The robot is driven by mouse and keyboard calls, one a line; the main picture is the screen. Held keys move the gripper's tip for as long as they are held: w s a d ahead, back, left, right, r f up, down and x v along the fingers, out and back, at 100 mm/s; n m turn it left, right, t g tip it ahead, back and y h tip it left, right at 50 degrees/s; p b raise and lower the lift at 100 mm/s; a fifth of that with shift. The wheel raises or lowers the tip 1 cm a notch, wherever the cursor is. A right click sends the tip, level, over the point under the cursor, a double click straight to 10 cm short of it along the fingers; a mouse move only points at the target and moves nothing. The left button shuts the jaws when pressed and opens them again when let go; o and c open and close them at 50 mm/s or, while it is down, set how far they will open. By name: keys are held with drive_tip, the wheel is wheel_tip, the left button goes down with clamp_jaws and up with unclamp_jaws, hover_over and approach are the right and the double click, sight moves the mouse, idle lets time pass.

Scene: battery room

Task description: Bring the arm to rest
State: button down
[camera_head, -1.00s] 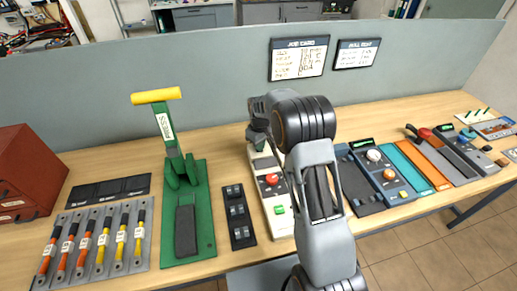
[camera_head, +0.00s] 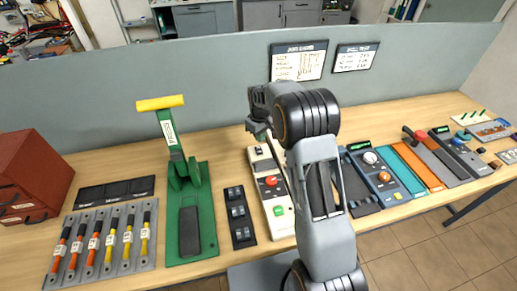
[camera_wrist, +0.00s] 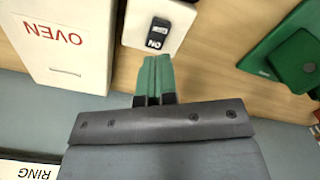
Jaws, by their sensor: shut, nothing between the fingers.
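My arm rises in front of the bench in the head view and bends over at a dark elbow. My gripper (camera_wrist: 155,75) shows in the wrist view with its two green fingers together and nothing between them. Its fingertips are close to a white plate with a black switch (camera_wrist: 158,36) marked ON; I cannot tell whether they touch it. A white box marked OVEN (camera_wrist: 62,38) is at the left of the wrist view. In the head view the arm partly hides the gripper, above a white unit (camera_head: 273,200) with a red and a green button.
A green press (camera_head: 207,225) with a yellow handle stands left of the arm. A row of coloured handles (camera_head: 105,245) and a red cabinet (camera_head: 32,170) are further left. Several control units, including a blue one (camera_head: 385,180), are right. A grey partition (camera_head: 170,85) runs behind.

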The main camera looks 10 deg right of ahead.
drive_tip(key=shift+r, duration=0.1)
idle(0.5)
drive_tip(key=shift+f+m, duration=0.2)
drive_tip(key=shift+m, duration=0.2)
drive_tip(key=shift+s+f+m+g, duration=0.15)
drive_tip(key=shift+s+f+m, duration=0.1)
drive_tip(key=shift+s+f, duration=0.25)
drive_tip(key=shift+s+f+m+g, duration=0.15)
drive_tip(key=shift+s+f+m, duration=0.15)
drive_tip(key=shift+s, duration=0.4)
drive_tip(key=shift+s+r+m, duration=0.2)
drive_tip(key=shift+s+r, duration=0.05)
drive_tip(key=shift+s, duration=0.3)
drive_tip(key=shift+s+r+m, duration=0.15)
drive_tip(key=shift+s+r, duration=0.05)
drive_tip(key=shift+s, duration=0.35)
drive_tip(key=s+r+m+t, duration=0.1)
drive_tip(key=s+r+t, duration=0.1)
drive_tip(key=s+r, duration=0.6)
drive_tip(key=s+r+m+t, duration=0.2)
drive_tip(key=s+r, duration=0.6)
drive_tip(key=s, duration=0.7)
drive_tip(key=shift+s+m+t, duration=0.2)
drive_tip(key=shift+m+t, duration=0.1)
drive_tip(key=shift+t, duration=0.4)
drive_tip(key=shift+r, duration=0.1)
